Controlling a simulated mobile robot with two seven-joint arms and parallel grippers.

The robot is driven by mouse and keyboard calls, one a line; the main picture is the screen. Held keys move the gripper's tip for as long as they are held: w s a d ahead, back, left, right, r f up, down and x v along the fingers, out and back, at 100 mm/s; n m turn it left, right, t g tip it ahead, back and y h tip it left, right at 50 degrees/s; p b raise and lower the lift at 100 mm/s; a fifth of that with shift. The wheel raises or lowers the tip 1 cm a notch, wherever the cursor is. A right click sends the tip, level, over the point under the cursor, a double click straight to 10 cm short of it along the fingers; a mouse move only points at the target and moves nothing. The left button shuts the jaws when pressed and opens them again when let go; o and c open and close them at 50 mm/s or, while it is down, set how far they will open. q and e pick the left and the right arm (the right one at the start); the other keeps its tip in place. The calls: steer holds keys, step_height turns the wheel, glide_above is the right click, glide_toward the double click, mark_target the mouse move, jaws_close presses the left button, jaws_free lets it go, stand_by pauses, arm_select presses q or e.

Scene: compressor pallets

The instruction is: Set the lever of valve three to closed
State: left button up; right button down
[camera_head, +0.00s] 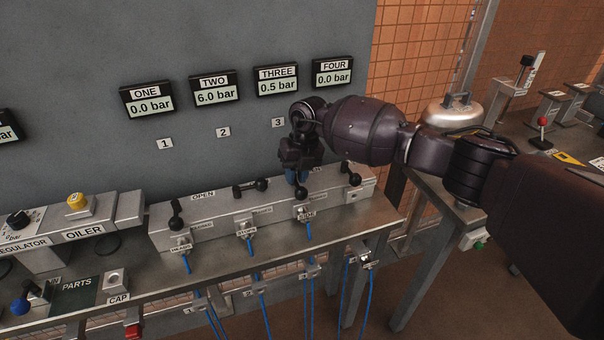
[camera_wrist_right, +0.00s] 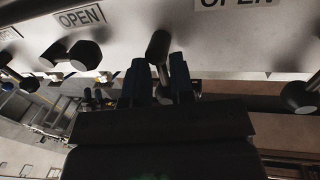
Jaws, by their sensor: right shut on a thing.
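The valve block (camera_head: 220,218) is a long grey box on the bench, with several black levers along it. My right gripper (camera_head: 298,180) reaches down to the block below wall label 3, and its arm hides part of this area. The lever of valve three (camera_head: 302,194) shows as a black knob just under the fingers. In the right wrist view my right gripper (camera_wrist_right: 160,85) has its two dark blue fingers on either side of this lever (camera_wrist_right: 158,46), shut on it. The display THREE (camera_head: 277,81) reads 0.5 bar. My left gripper is not in view.
The neighbouring levers are the lever of valve two (camera_head: 250,187), lying sideways, and the lever of valve four (camera_head: 351,175) close on the right. The lever of valve one (camera_head: 176,214) is farther left. Blue hoses (camera_head: 308,230) hang in front. The OILER unit (camera_head: 85,230) stands left.

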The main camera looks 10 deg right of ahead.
steer(key=c, duration=1.2)
jaws_free()
steer(key=r, duration=0.3)
steer(key=d+r, duration=0.1)
steer(key=r, duration=0.3)
steer(key=d+r+p, duration=0.1)
steer(key=r, duration=0.2)
steer(key=shift+w+d+r, duration=0.1)
steer(key=shift+w+r, duration=0.1)
steer(key=shift+r, duration=0.1)
